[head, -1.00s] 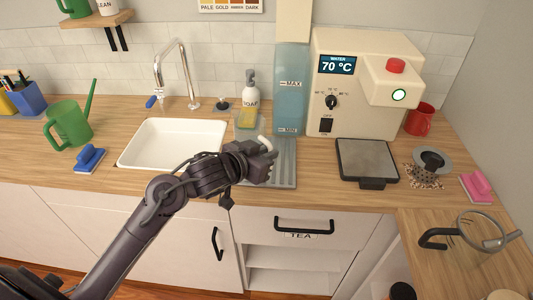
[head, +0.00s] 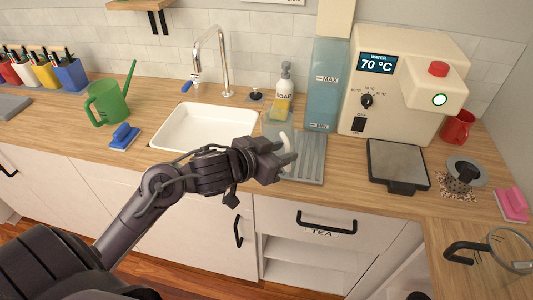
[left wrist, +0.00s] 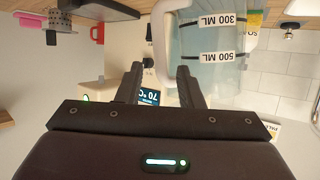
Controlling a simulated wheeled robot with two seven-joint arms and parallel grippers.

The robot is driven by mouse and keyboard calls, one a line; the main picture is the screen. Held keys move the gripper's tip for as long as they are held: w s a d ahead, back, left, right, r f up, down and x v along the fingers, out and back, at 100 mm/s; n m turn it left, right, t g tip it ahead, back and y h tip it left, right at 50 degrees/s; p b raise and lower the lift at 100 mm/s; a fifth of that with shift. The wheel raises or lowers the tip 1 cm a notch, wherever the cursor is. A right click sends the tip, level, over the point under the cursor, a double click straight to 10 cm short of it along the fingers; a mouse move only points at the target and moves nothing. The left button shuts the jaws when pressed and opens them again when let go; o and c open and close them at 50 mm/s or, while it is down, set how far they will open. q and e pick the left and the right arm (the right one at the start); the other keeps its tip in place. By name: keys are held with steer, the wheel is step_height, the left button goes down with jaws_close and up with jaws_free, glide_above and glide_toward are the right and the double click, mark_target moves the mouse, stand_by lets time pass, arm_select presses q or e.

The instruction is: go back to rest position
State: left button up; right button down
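My left gripper (head: 286,160) reaches over the counter's front edge, by the grey ribbed drain tray (head: 312,160) right of the sink. The left wrist view shows its two fingers (left wrist: 160,88) apart, with the white handle (left wrist: 160,45) of a clear measuring jug (left wrist: 208,45) just ahead of and between their tips. No finger visibly presses on the handle. The jug's handle also shows in the head view (head: 288,147); its clear body is hard to make out there. My right gripper is in neither view.
A white sink (head: 190,130), a green watering can (head: 106,103) and a blue brush (head: 124,136) are to the left. A water machine (head: 400,85) with a grey plate (head: 398,160), a red mug (head: 457,127) and a pink brush (head: 512,204) are to the right.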

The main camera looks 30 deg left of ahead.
arm_select(q)
steer(key=p+v, duration=0.1)
steer(key=v, duration=0.4)
steer(key=shift+s+a+r, duration=0.1)
steer(key=shift+s+r, duration=0.1)
steer(key=shift+s, duration=0.15)
steer(key=s+d+f+n+g+y, duration=0.1)
steer(key=s+d+f+g+y, duration=0.1)
steer(key=s+f+g, duration=0.5)
steer(key=s+d+f+n+g+y, duration=0.1)
steer(key=s+d+f+g+y, duration=0.1)
steer(key=s+f, duration=0.55)
step_height(320, 180, down, 30)
steer(key=g, duration=0.2)
steer(key=s+a+f, duration=0.2)
steer(key=s+f, duration=0.7)
steer(key=f, duration=0.1)
steer(key=s+a+f, duration=0.2)
steer(key=s+f, duration=0.7)
steer(key=s, duration=0.1)
steer(key=shift+s+a+f+m+g, duration=0.2)
steer(key=shift+a+f+m+g, duration=0.1)
steer(key=shift+f+m+g, duration=0.1)
steer(key=shift+c, duration=0.2)
